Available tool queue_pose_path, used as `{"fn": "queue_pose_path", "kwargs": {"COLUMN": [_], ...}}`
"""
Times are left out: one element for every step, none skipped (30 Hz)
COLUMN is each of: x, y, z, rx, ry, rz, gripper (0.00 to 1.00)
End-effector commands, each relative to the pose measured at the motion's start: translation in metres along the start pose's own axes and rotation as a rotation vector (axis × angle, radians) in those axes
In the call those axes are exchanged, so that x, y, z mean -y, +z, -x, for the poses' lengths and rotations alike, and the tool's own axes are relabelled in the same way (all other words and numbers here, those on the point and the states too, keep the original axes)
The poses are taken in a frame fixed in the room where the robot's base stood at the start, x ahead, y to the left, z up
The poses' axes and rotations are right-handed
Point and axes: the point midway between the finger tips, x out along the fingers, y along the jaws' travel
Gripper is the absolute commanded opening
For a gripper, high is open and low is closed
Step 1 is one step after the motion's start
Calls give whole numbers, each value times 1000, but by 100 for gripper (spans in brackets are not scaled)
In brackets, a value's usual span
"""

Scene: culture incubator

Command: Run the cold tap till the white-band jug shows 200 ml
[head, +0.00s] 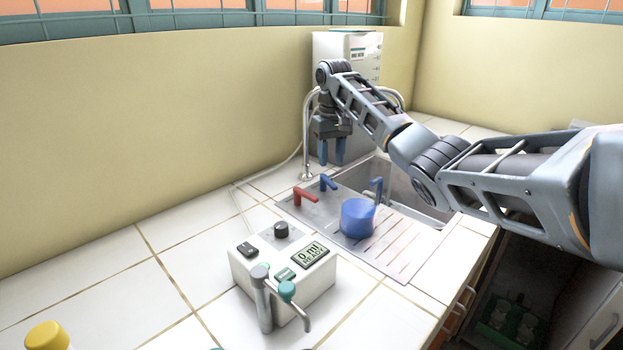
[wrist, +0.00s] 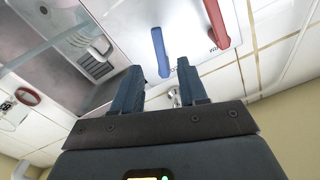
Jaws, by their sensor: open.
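My gripper (head: 331,160) is open and empty above the back of the sink, by the curved chrome spout (head: 306,140). In the wrist view its fingers (wrist: 159,72) are apart, with the blue tap lever (wrist: 160,52) just beyond them and the red lever (wrist: 216,24) to the right. In the head view the blue lever (head: 329,183) is below the gripper, apart from it, and the red lever (head: 305,196) is to its left. A blue jug (head: 358,218) stands on the drainboard. I cannot make out a white band or a level on any jug.
The sink basin (head: 405,190) lies right of the levers, partly behind my arm. A white box (head: 262,262) with a knob, a "0 ml" display (head: 311,254) and a grey spout stands in front. A white appliance (head: 345,45) is at the back.

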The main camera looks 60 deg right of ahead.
Motion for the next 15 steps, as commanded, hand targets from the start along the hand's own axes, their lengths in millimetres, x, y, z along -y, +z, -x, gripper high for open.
{"fn": "queue_pose_path", "kwargs": {"x": [0, 0, 0, 0, 1, 0, 0, 0, 0, 0, 0, 0, 0, 0, 1], "y": [1, 1, 1, 0, 1, 0, 1, 1, 0, 0, 0, 0, 0, 0, 0], "z": [-8, -12, -18, -23, -28, -34, -39, -43, -48, -52, -54, -58, -60, -62, -64], "rx": [3, 4, 3, 3, 3, 2, 3, 3, 2, 2, 2, 1, 0, 1, 1], "ry": [0, 0, 0, 0, 1, 0, 0, 1, 1, 1, 1, 1, 1, 1, 1], "rz": [0, 0, 0, 0, 0, 0, -1, -1, 0, 0, 0, 0, 0, 0, 0], "gripper": [43, 43, 43, 43, 43, 43, 43, 43, 43, 43, 43, 43, 43, 43, 43]}}
